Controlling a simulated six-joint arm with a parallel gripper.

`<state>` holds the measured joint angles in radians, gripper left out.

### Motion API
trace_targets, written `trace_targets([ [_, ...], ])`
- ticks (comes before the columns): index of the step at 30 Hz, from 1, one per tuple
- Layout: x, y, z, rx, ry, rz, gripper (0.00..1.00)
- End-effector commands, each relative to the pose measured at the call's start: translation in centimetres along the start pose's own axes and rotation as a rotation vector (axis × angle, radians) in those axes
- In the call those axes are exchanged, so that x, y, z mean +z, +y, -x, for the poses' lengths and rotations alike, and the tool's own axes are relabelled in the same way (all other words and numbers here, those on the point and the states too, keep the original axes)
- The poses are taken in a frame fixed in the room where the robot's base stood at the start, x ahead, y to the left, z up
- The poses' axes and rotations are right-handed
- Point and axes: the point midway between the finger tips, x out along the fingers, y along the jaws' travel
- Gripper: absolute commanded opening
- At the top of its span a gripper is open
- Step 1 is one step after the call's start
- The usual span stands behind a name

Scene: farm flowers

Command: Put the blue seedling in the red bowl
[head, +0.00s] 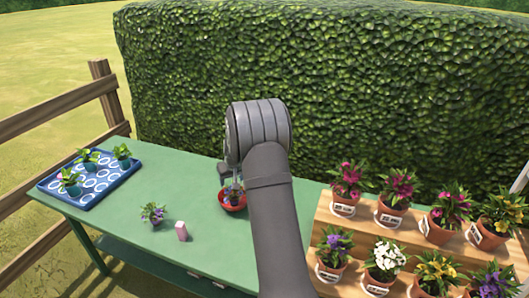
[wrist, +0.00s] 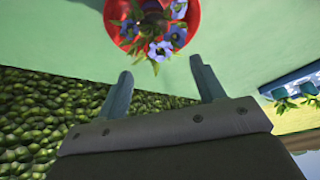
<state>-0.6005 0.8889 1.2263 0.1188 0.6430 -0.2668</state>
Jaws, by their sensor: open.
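The red bowl (head: 234,207) stands on the green table, just left of my arm in the head view. The blue seedling (head: 233,195) is inside it, partly hidden by my gripper there. In the wrist view the bowl (wrist: 196,12) is at the top edge, cut off by the frame. The seedling's blue flowers (wrist: 160,48) and leaves show within and over its near rim. My gripper (wrist: 160,70) is open, its two fingers apart on either side below the flowers, with nothing between them. In the head view my gripper (head: 231,182) is close over the bowl.
A blue tray (head: 113,182) with several green seedlings is at the left of the table (head: 190,180). A stepped wooden rack (head: 350,222) of potted flowers is at right.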

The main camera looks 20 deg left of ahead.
Motion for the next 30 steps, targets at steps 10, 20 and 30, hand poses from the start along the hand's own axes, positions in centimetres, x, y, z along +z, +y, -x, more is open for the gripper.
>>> trace_targets([
  [10, 1.6, 0.0, -3.6, -0.001, -0.004, -0.001, 0.62],
  [20, 1.5, 0.0, -3.8, 0.001, 0.004, 0.000, 0.62],
  [30, 1.1, 0.0, -2.6, 0.000, 0.000, 0.000, 0.62],
])
